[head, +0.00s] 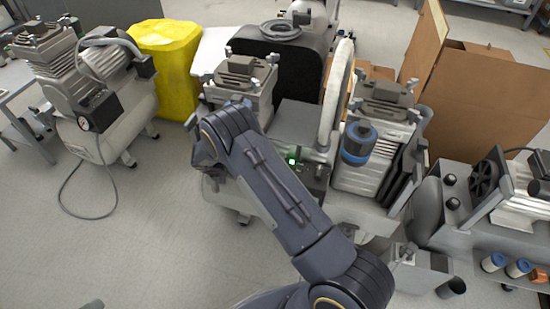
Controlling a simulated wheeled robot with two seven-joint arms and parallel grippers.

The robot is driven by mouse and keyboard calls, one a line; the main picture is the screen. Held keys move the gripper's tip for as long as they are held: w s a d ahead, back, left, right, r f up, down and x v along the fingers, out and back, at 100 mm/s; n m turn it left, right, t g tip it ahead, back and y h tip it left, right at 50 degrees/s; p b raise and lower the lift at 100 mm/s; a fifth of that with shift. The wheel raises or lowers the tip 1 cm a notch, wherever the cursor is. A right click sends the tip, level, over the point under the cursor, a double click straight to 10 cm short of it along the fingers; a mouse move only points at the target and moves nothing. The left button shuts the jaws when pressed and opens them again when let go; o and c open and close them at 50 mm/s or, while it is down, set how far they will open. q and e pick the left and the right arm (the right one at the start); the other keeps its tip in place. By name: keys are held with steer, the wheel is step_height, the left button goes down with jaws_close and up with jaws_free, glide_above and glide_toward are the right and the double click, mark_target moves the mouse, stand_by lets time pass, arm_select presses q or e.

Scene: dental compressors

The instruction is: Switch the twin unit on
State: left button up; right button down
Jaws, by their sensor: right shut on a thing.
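The twin unit stands in the middle, with a left pump head (240,78), a right pump head (375,140) and a grey box (300,122) between them. A small green light (292,161) glows on its front below the box. My right arm reaches up from the bottom across the unit's front and bends at the left pump head. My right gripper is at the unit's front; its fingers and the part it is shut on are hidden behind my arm. The switch cannot be made out. My left gripper is out of view.
Another compressor (110,115) with a gauge and a trailing hose (65,195) stands at the left, near a yellow bin (165,55). Cardboard boxes (480,95) are behind at the right. Another machine (510,205) stands close at the right.

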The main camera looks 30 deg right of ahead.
stand_by(0.3)
steer(key=c, duration=1.5)
jaws_free()
steer(key=shift+o, duration=0.2)
